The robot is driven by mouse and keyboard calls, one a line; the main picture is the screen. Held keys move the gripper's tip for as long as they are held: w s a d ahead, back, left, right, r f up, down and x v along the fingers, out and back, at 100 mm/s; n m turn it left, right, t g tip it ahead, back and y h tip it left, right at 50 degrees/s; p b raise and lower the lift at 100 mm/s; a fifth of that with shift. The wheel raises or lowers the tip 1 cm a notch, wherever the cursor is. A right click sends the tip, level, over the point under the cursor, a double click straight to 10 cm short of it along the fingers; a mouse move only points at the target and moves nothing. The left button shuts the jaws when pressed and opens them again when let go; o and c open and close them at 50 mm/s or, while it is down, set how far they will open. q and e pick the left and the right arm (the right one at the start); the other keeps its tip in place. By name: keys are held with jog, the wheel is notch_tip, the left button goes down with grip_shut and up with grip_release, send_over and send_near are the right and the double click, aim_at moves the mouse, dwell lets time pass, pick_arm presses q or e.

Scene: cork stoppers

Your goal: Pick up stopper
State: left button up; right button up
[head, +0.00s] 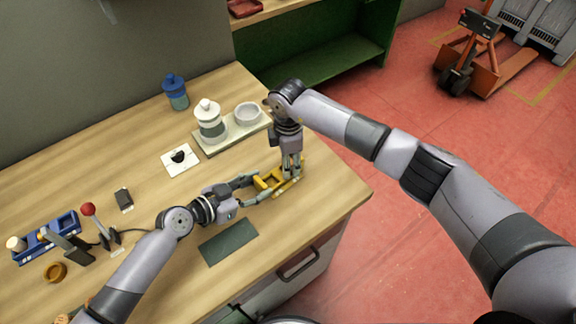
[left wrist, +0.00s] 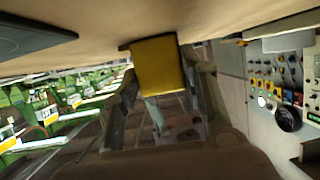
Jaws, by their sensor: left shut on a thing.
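My left gripper (head: 250,189) reaches in from the left, low over the table. It is shut on a yellow piece (head: 266,183), which fills the space between the fingers in the left wrist view (left wrist: 158,67). My right gripper (head: 290,172) points down at the yellow piece's right end; its fingers overlap, so I cannot tell whether they are open or touching it. Brown cork-like pieces (head: 62,319) show at the bottom left edge, partly cut off. I cannot make out a stopper at either gripper.
A blue rack (head: 62,222), a red-knobbed lever (head: 88,210) and a brown ring (head: 54,272) are at left. A tray (head: 245,132) with a white-topped jar (head: 209,120) and bowl (head: 247,112) stands behind, near a blue jar (head: 175,92). A dark mat (head: 229,242) lies in front.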

jog(key=c, duration=0.6)
notch_tip(320, 180, up, 10)
dwell(0.4)
pick_arm(q)
jog(key=o, duration=1.4)
